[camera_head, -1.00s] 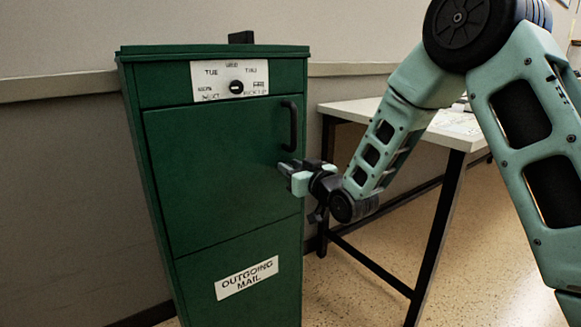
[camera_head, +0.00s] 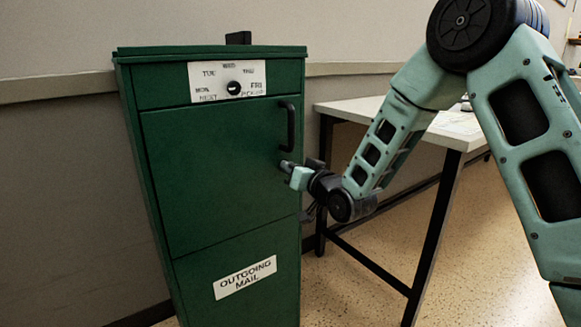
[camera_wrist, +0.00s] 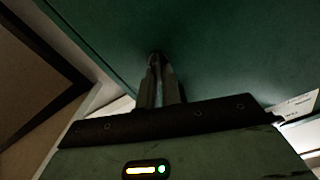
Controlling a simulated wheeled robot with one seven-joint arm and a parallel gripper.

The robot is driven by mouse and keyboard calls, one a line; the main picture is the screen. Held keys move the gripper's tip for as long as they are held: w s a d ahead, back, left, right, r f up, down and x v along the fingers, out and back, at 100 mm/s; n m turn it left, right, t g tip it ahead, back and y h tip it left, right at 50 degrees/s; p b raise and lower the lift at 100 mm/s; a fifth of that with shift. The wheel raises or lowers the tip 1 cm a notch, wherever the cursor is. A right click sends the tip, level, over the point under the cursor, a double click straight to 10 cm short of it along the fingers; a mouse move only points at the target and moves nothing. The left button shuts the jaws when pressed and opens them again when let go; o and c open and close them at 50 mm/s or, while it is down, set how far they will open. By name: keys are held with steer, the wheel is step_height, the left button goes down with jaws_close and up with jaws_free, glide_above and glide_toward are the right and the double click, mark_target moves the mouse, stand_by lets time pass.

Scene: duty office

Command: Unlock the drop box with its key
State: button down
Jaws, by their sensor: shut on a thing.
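The drop box (camera_head: 215,185) is a tall green metal cabinet with a shut door, a black bar handle (camera_head: 287,127) and an "OUTGOING MAIL" label. My gripper (camera_head: 287,168) is at the right side of the door, just below the handle. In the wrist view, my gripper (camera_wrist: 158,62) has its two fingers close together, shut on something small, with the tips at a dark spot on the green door. The key is mostly hidden between the fingers, and I cannot make out its shape. The lock is hidden behind the fingertips.
A white pickup-day plate (camera_head: 228,81) with a black dial is above the door. A white-topped table (camera_head: 365,110) with dark legs stands close on the right, behind my arm. A wall is behind the box. Speckled floor is open at the lower right.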

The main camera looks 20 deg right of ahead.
steer(key=shift+w+d+f+m+p, duration=0.15)
steer(key=shift+m+p, duration=0.7)
steer(key=shift+m, duration=1.5)
steer(key=shift+s+d+f+m+p, duration=0.15)
steer(key=shift+m+p, duration=0.65)
steer(key=shift+m, duration=1.5)
steer(key=shift+w+d+f+m+p, duration=0.15)
steer(key=shift+m+p, duration=0.7)
steer(key=shift+m, duration=1.5)
steer(key=shift+a+f, duration=0.1)
steer(key=c, duration=1.6)
jaws_free()
